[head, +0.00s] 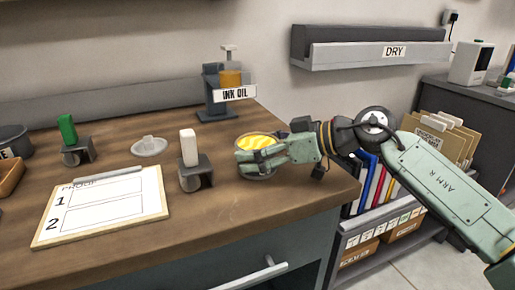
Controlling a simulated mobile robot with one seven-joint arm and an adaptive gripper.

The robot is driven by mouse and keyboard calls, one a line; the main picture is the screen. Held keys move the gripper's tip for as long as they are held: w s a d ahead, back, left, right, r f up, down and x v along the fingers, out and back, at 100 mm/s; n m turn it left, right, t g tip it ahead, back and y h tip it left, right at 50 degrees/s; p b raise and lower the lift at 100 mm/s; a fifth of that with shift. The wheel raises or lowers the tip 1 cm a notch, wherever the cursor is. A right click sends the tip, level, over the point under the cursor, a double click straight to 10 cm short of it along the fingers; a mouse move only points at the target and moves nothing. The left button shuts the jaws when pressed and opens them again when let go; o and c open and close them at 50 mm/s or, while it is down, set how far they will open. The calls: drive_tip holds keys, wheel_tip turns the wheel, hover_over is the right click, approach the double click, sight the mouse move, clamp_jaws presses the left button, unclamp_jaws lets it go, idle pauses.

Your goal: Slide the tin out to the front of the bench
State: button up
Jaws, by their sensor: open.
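A round tin (259,143) with a yellow, wavy-patterned top stands on the brown wooden bench (110,247), near its right end. My gripper (240,157) reaches in from the right, low over the bench. Its fingers lie across the front of the tin and hide much of its side. The gripper is open. I cannot tell whether the fingers touch the tin.
A white-handled stamp on a dark stand (195,172) is just left of the gripper. A clipboard (104,207) lies at the front left. The ink oil dispenser (226,88) stands behind the tin. Bare wood lies in front of the tin.

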drive_tip(key=shift+o, duration=1)
drive_tip(key=v, duration=1.2)
drive_tip(key=shift+s+d, duration=0.1)
drive_tip(key=shift+d, duration=0.05)
